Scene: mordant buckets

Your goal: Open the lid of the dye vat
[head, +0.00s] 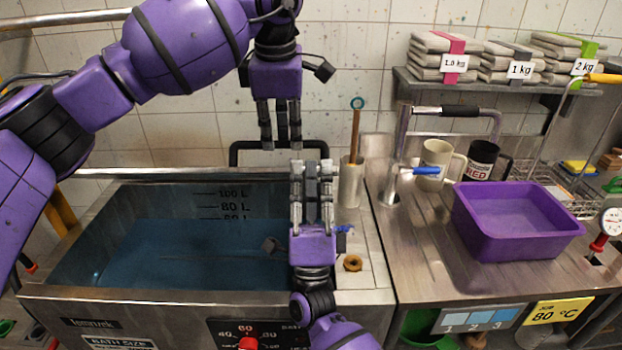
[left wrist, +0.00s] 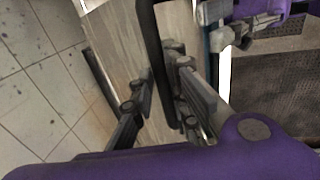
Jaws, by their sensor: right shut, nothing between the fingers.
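The dye vat (head: 180,308) is a steel tub at the left, its top uncovered over blue liquid (head: 180,255). A black bar handle (head: 240,150) stands at its back edge; the lid panel is hard to make out. My left gripper (head: 280,146) points down at this handle. In the left wrist view the black bar (left wrist: 150,35) passes between my left fingers (left wrist: 162,88), which sit close on both sides of it. My right gripper (head: 312,164) is shut and empty above the vat's right side, pointing toward the back wall. It also shows in the left wrist view (left wrist: 222,38).
A steel holder (head: 351,186) with a wooden-handled tool stands right of the vat. A brass ring (head: 352,263) lies on the ledge. A purple basin (head: 515,248), mugs (head: 436,163) and a tap (head: 393,180) are on the right counter. A shelf (head: 500,87) holds folded cloths.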

